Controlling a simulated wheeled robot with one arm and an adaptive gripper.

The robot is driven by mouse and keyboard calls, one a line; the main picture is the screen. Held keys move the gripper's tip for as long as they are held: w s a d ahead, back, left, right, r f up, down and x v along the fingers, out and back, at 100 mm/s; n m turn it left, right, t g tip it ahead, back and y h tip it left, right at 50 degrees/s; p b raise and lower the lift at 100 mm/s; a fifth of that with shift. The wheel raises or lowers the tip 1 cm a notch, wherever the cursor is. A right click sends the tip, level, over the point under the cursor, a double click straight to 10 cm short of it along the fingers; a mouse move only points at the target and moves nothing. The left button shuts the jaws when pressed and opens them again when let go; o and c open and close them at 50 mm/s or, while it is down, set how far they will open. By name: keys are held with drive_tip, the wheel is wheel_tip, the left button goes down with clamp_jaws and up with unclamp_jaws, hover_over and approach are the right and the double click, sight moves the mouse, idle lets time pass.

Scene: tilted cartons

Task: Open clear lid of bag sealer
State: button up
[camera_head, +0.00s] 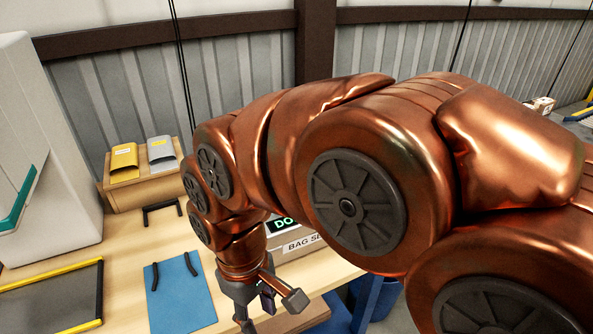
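A dark panel with green letters "DO" (284,224) sits above the label. My arm hides most of the machine, and I cannot make out its clear lid or whether that is open or shut. My gripper (268,312) hangs down in front of the sealer at the bottom of the view. Its two fingers are spread apart and I see nothing between them. I cannot tell whether it touches the sealer.
A blue mat (182,296) with two black strips lies left of my gripper. A dark tray with yellow edges (50,298) lies farther left. A wooden box (150,187) with yellow and grey holders stands behind. A large white machine (45,150) fills the left. A blue bin (383,298) stands right.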

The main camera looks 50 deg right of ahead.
drive_tip(key=w+d+r+n+t+b, duration=0.1)
drive_tip(key=w+d+r+n+b, duration=0.2)
drive_tip(key=w+d, duration=0.4)
drive_tip(key=w+d+r+n+t, duration=0.1)
drive_tip(key=w+d+r+n, duration=0.2)
drive_tip(key=w+d+n, duration=0.45)
drive_tip(key=w+d+r+n+t+b, duration=0.1)
drive_tip(key=w+d, duration=0.1)
drive_tip(key=d, duration=0.7)
drive_tip(key=w+d+n+b, duration=0.1)
drive_tip(key=w+d, duration=0.1)
drive_tip(key=d, duration=0.6)
drive_tip(key=shift+h, duration=0.4)
drive_tip(key=shift+w+d+f+p, duration=0.1)
drive_tip(key=shift+w+f, duration=0.15)
drive_tip(key=shift+f, duration=0.85)
drive_tip(key=shift+w+d+f+p, duration=0.1)
drive_tip(key=shift+w+f, duration=0.15)
drive_tip(key=shift+f, duration=0.8)
drive_tip(key=shift+w+d+f+p, duration=0.1)
drive_tip(key=shift+w+f, duration=0.15)
drive_tip(key=shift+f, duration=0.85)
drive_tip(key=shift+a, duration=0.1)
clamp_jaws()
